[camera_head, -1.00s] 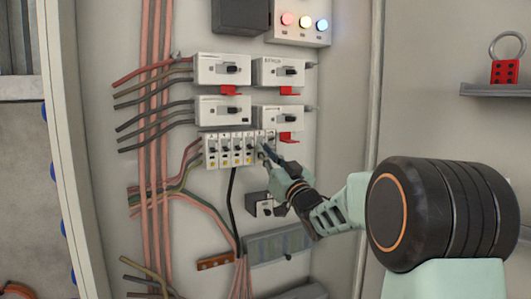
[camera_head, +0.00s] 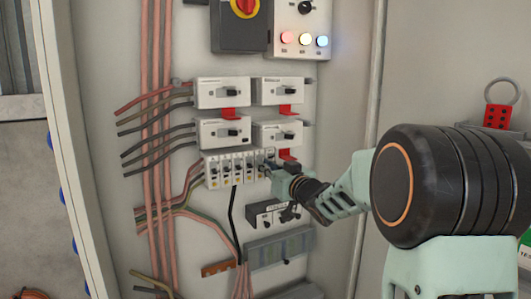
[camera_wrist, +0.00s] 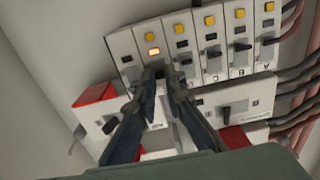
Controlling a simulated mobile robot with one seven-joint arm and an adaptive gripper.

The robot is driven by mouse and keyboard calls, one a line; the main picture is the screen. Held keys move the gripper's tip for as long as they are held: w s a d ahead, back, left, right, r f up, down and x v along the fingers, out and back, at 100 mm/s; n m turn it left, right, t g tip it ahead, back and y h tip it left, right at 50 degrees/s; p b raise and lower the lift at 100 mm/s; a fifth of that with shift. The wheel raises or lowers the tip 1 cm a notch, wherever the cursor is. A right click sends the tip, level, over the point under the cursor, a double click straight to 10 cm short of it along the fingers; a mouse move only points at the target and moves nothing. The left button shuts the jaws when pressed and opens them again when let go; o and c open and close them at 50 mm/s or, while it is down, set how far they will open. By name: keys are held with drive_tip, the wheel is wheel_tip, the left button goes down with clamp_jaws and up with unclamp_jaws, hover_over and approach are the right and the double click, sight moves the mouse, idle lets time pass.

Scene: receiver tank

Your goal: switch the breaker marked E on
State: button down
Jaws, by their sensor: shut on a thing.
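A row of narrow white breakers (camera_head: 222,169) is on the panel, with yellow buttons and dark toggles. It is upside down in the wrist view. My gripper (camera_wrist: 164,76) is at the second breaker from the left there, the fifth from the left in the head view. By its place in the row this is breaker E (camera_wrist: 150,40); its letter is hidden behind the fingers. Its small window glows orange, while its neighbours' windows are dark. The fingers are shut on its dark toggle, which they mostly cover. In the head view my gripper (camera_head: 268,168) reaches the row from the right.
Larger white breakers (camera_head: 222,92) with red tabs sit just above the row. A dark box with a red-yellow rotary switch (camera_head: 245,6) and a lamp panel (camera_head: 302,40) are higher. Cables (camera_head: 158,150) run at the left. A small switch box (camera_head: 262,213) is below.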

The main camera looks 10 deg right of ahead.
wheel_tip(320, 180, up, 2)
drive_tip(key=g+h+p, duration=0.1)
drive_tip(key=g+p, duration=0.3)
drive_tip(key=p, duration=1.1)
drive_tip(key=shift+w+r, duration=0.15)
drive_tip(key=shift+w+g+h+p, duration=0.1)
drive_tip(key=shift+g+h+p, duration=0.3)
drive_tip(key=shift+g+p, duration=0.65)
drive_tip(key=c, duration=2.3)
unclamp_jaws()
drive_tip(key=shift+t, duration=0.25)
drive_tip(key=shift+a, duration=0.1)
drive_tip(key=shift+r, duration=0.1)
drive_tip(key=v, duration=1.2)
drive_tip(key=shift+r, duration=0.1)
